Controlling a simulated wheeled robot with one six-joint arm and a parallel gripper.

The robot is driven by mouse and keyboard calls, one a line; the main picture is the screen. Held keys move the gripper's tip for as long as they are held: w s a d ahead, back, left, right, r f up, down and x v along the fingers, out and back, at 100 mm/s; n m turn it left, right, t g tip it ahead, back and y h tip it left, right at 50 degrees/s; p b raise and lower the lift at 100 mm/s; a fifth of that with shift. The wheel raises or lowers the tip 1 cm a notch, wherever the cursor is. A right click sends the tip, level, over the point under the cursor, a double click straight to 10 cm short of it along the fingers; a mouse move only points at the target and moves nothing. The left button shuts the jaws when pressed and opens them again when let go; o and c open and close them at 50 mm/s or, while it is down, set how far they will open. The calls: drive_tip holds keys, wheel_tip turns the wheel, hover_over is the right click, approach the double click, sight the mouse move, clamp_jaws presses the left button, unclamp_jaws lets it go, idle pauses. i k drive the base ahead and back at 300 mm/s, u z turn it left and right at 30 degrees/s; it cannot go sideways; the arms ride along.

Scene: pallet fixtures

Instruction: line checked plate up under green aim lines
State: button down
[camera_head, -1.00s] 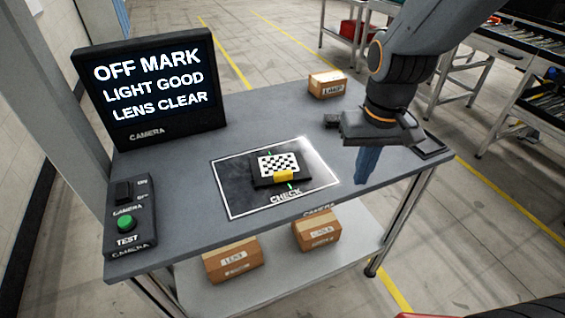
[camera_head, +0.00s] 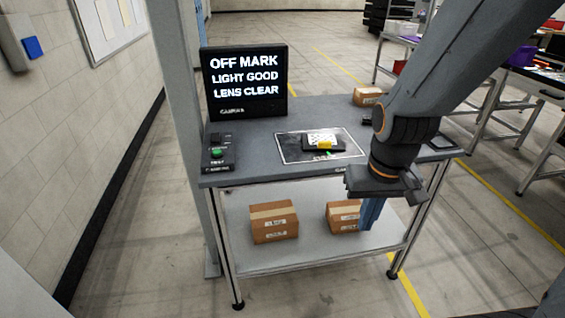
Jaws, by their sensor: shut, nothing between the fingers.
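The checked plate (camera_head: 322,137) lies on a dark base inside the white-outlined check area (camera_head: 290,151) on the table. A yellow piece (camera_head: 324,145) sits at its front edge. Short green lines show at the plate's front edge; the rest of them is hidden or too small to make out. The screen (camera_head: 245,82) reads OFF MARK, LIGHT GOOD, LENS CLEAR. My gripper (camera_head: 371,214) is shut and empty, pointing down in front of the table's front right side, apart from the plate.
A control box (camera_head: 218,152) with a green button stands at the table's left. A carton (camera_head: 367,96) stands at the back right. Two cartons (camera_head: 274,222) sit on the lower shelf (camera_head: 300,255). A post rises at the left. Other benches stand behind at the right.

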sight(310, 142)
drive_tip(key=u, duration=0.2)
drive_tip(key=k, duration=0.3)
drive_tip(key=z, duration=1.05)
drive_tip(key=i, duration=1.65)
drive_tip(key=u, duration=0.7)
